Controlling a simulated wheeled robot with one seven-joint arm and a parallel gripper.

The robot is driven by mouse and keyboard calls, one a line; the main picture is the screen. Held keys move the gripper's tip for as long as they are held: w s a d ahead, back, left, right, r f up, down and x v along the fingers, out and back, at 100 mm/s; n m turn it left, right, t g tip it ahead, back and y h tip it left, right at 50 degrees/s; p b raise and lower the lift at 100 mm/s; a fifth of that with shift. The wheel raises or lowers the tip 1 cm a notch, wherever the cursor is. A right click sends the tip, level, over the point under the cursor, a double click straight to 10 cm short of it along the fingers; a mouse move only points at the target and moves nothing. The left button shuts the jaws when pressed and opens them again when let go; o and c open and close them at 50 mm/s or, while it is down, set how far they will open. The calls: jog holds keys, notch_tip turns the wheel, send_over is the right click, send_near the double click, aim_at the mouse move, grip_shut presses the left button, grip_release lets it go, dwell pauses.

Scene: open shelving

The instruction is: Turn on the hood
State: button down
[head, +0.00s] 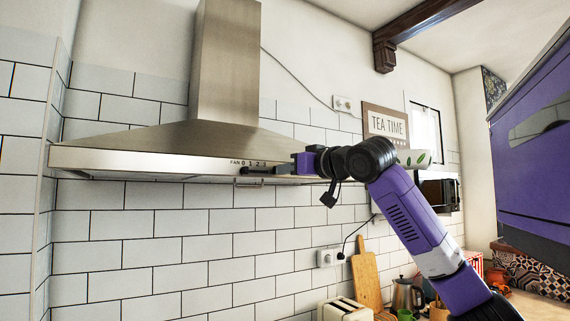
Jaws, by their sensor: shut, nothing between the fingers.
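The range hood (150,155) is stainless steel, with a tall chimney on the white tiled wall at the left. Its front panel carries the label "FAN 0 1 2 3" (248,162), with a dark slider slot just below it. My gripper (277,170) is at the right part of the hood's front edge, just right of the label. Its fingers are small and dark here and are shut with nothing held. I cannot tell whether they touch the panel. My purple and black arm reaches in from the lower right and hides the hood's right end.
A toaster (345,309), a wooden cutting board (366,281) and a metal kettle (405,295) stand below at the right. A microwave (437,193) and a "TEA TIME" sign (385,124) are behind my arm. The space below the hood is free.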

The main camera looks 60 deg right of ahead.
jog(key=shift+w+d, duration=0.2)
jog(key=shift+w, duration=0.25)
jog(key=shift+w+r+h, duration=0.1)
jog(key=shift+w+h, duration=0.05)
jog(key=shift+h, duration=0.25)
